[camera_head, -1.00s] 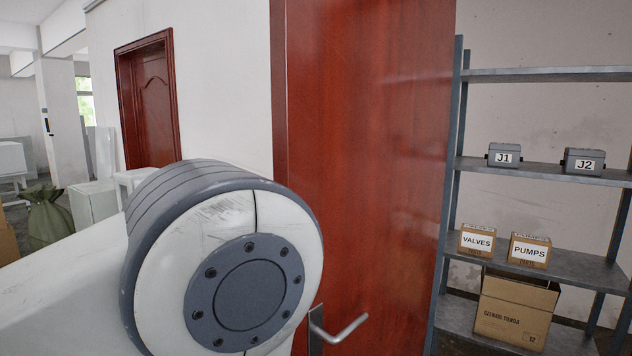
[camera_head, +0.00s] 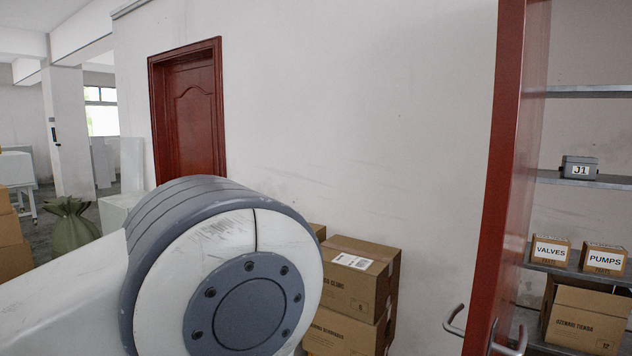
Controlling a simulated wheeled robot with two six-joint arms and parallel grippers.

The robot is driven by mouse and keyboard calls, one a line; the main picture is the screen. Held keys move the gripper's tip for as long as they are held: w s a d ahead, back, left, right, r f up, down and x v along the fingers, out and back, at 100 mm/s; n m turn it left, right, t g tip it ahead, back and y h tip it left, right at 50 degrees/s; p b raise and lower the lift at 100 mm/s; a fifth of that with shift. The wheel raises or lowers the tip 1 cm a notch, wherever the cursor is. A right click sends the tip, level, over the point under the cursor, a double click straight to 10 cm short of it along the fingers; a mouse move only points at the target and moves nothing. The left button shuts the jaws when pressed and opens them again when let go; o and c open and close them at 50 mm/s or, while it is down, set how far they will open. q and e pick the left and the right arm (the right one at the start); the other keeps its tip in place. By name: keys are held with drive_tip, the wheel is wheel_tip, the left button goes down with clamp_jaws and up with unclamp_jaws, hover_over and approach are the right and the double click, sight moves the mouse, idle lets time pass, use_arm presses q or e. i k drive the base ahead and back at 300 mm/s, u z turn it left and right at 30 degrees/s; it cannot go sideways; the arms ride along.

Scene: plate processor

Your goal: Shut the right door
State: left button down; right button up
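A red-brown door (camera_head: 512,140) stands open at the right of the head view, seen nearly edge-on with a narrow strip of its right face showing. Silver lever handles stick out on both sides of it near the bottom, one on the left (camera_head: 455,322) and one on the right (camera_head: 508,343). A second red-brown door (camera_head: 188,110) is set shut in the white wall at the left. A large white and grey joint of my arm (camera_head: 225,275) fills the lower left and stands apart from the open door in the picture. Neither gripper is in view.
Stacked cardboard boxes (camera_head: 362,270) stand against the wall between my arm and the open door. A grey metal shelf (camera_head: 600,182) with labelled boxes is behind the door at the right.

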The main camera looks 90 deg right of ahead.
sight(523, 29)
drive_tip(key=z, duration=4.45)
drive_tip(key=i, duration=0.5)
drive_tip(key=z, duration=0.5)
drive_tip(key=k, duration=1.7)
drive_tip(key=u, duration=0.95)
drive_tip(key=i, duration=1)
drive_tip(key=u, duration=0.05)
